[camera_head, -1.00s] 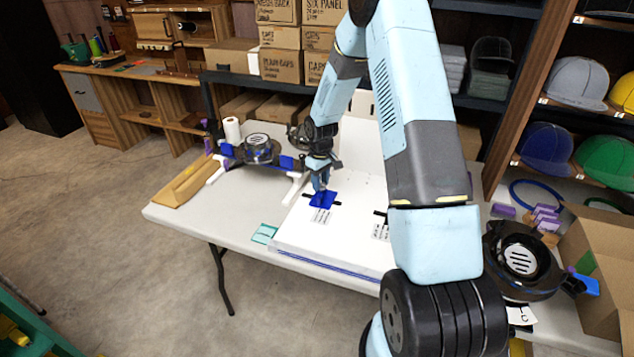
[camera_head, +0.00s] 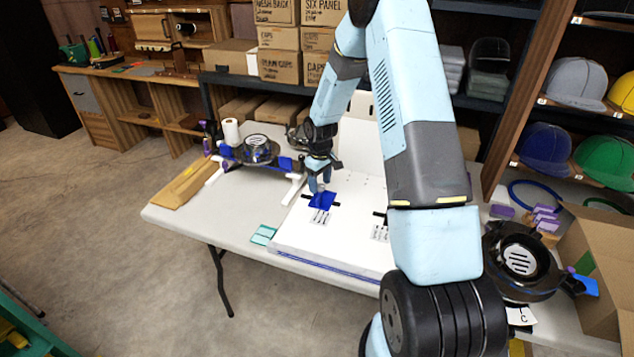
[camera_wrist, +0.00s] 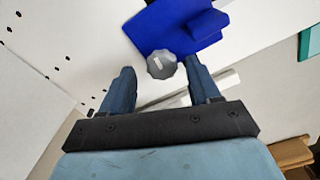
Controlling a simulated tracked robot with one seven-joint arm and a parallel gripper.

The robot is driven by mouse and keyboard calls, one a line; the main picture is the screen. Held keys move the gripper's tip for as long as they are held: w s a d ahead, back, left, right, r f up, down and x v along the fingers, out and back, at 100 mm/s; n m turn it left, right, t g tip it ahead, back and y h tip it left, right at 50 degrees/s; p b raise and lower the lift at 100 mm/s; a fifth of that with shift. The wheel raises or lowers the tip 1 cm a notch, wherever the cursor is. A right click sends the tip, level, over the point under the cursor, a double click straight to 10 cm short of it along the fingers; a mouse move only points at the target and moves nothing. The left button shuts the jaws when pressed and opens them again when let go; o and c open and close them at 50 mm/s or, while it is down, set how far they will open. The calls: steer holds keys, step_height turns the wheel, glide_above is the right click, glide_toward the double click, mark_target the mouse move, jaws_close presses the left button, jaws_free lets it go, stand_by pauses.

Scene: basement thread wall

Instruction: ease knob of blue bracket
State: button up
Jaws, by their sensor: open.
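The blue bracket (camera_head: 322,200) sits on the white panel (camera_head: 290,236) on the table. In the wrist view the bracket (camera_wrist: 172,26) is a blue plate with a raised block on its right. Its grey faceted knob (camera_wrist: 161,64) stands at the plate's near edge, with a light mark on top. My gripper (camera_wrist: 156,80) is open, one finger on each side of the knob. The right finger is close to the knob; a wider gap shows on the left. In the head view my gripper (camera_head: 318,184) is just behind the bracket, and the knob cannot be made out.
A black round device (camera_head: 257,150) on white supports stands left of my gripper. A teal pad (camera_head: 262,235) lies beside the panel's front left corner. Another round device (camera_head: 520,262) and a cardboard box (camera_head: 598,265) stand at the right. An upright white panel (camera_head: 362,150) rises behind.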

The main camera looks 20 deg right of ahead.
step_height(320, 180, up, 14)
steer(key=shift+f, duration=0.15)
stand_by(0.5)
step_height(320, 180, up, 12)
steer(key=m+t, duration=0.1)
glide_above(320, 185)
steer(key=s, duration=0.7)
steer(key=s+r+m+t+h, duration=0.1)
steer(key=s+r+m+t, duration=0.1)
steer(key=s+r, duration=0.65)
steer(key=s+r+m+t, duration=0.1)
steer(key=s+r, duration=0.2)
steer(key=s, duration=0.8)
steer(key=s+a+r+m+t+y, duration=0.1)
steer(key=s+r+m, duration=0.1)
steer(key=s, duration=0.9)
steer(key=shift+r+t, duration=0.3)
steer(key=shift+r, duration=0.4)
